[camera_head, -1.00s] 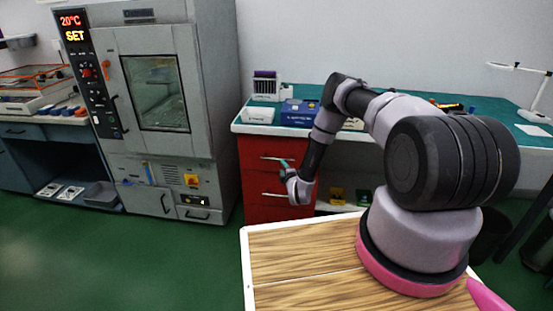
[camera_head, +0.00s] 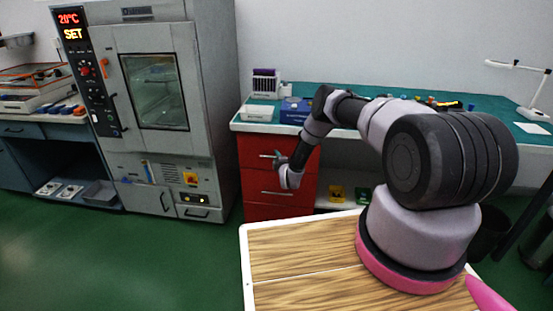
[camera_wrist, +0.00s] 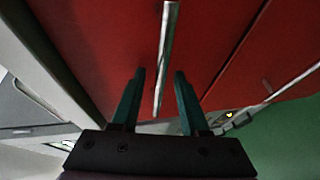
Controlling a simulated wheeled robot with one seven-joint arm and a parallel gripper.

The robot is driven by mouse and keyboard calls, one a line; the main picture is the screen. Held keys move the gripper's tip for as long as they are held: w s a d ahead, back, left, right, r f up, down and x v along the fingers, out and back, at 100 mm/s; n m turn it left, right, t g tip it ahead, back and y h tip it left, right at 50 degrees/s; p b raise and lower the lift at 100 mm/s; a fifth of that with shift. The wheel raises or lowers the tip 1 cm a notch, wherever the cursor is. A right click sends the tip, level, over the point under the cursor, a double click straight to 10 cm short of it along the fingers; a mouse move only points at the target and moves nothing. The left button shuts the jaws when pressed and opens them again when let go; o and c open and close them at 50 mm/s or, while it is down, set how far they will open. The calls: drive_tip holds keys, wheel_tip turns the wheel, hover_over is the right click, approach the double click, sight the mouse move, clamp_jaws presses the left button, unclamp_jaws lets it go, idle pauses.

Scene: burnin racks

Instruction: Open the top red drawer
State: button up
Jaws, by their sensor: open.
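The top red drawer (camera_head: 252,146) is the upper front of a red cabinet under the green-topped bench, and it looks closed. Its silver bar handle (camera_wrist: 168,45) runs up the middle of the wrist view. My gripper (camera_wrist: 158,85) is open, with its two green fingers on either side of the handle's near end. The handle lies between the fingers with a gap on each side, and no grip on it shows. In the head view my gripper (camera_head: 277,158) is small, at the top drawer's front, and partly covers the handle there.
A lower red drawer (camera_head: 262,189) with its own handle sits below. A grey oven (camera_head: 162,178) stands left of the cabinet. The green bench top (camera_head: 345,92) holds boxes, including a blue one (camera_head: 296,110). Green floor (camera_head: 120,250) is open at left.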

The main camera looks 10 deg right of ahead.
clamp_jaws()
idle(1.3)
